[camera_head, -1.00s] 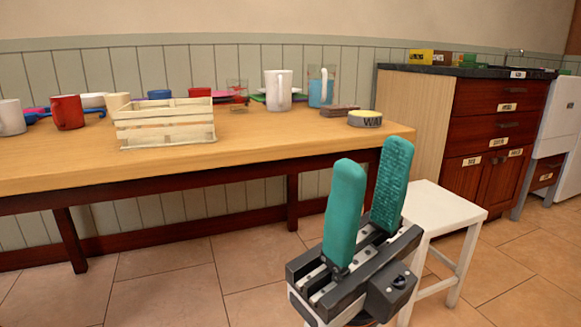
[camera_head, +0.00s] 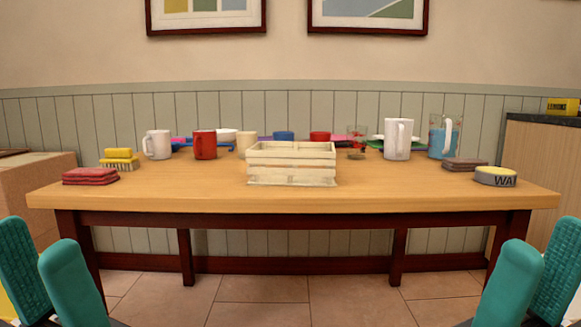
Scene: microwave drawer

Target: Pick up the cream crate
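The cream crate (camera_head: 291,164), a slatted wooden box, stands upright near the front middle of the wooden table (camera_head: 200,196). What it holds, if anything, is hidden by its front wall. My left gripper (camera_head: 45,265) is at the lower left, its two teal fingers apart with nothing between them. My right gripper (camera_head: 532,268) is at the lower right, its teal fingers also apart and empty. Both grippers are in front of the table, well away from the crate.
Left of the crate stand a white mug (camera_head: 157,144), a red mug (camera_head: 205,145), a yellow brush (camera_head: 119,159) and red cloths (camera_head: 91,176). Right of it are a white pitcher (camera_head: 398,139), a glass pitcher (camera_head: 440,137), brown cloths (camera_head: 464,164) and a round tin (camera_head: 496,176).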

